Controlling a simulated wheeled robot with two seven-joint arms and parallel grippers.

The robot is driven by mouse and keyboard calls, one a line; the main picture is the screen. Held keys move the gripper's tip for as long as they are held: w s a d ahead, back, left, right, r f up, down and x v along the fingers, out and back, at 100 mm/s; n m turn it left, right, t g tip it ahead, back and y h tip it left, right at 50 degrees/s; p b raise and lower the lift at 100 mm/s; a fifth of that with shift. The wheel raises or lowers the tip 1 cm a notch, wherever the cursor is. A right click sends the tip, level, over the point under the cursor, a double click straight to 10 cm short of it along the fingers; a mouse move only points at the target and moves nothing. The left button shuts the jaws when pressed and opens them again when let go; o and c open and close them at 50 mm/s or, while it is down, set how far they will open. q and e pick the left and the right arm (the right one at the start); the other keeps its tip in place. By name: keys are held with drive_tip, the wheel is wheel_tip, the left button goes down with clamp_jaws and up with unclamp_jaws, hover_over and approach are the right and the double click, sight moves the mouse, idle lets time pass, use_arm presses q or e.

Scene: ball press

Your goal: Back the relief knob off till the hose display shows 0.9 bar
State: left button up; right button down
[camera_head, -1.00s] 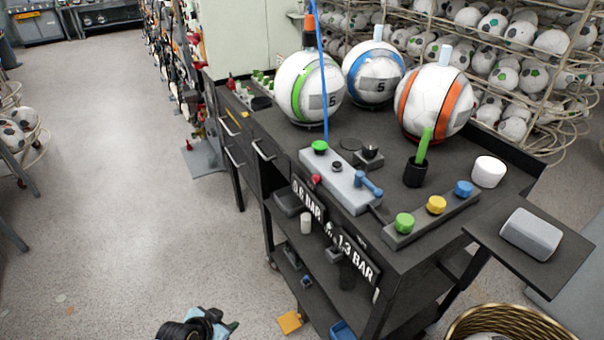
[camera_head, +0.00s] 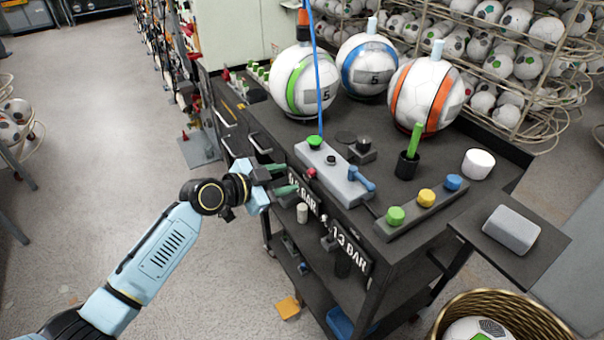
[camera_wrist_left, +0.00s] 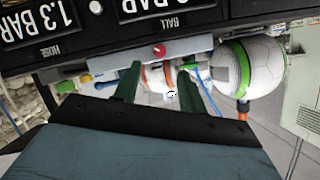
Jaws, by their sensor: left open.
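The red knob (camera_head: 310,173) sits on the front side of the grey block (camera_head: 338,180) on the cart; I take it as the relief knob. It also shows in the left wrist view (camera_wrist_left: 159,50). My left gripper (camera_head: 286,178) is open, with its green fingers pointing at the knob from the left, apart from it. In the left wrist view the knob appears beyond and between the fingertips (camera_wrist_left: 166,68). The hose display (camera_head: 349,249) reads 1.3 BAR; its HOSE label shows in the left wrist view (camera_wrist_left: 62,50). The ball display (camera_head: 302,193) is partly hidden in the wrist view. My right gripper is out of view.
Balls with green (camera_head: 304,82), blue (camera_head: 368,68) and orange (camera_head: 425,95) bands stand at the back of the cart. A button strip (camera_head: 425,215) lies to the right. Floor is clear on the left.

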sight(309, 173)
use_arm(q)
drive_tip(key=x, duration=0.6)
drive_tip(key=shift+w+d+f, duration=0.1)
drive_tip(key=shift+w+d, duration=0.05)
drive_tip(key=shift+w, duration=0.05)
clamp_jaws()
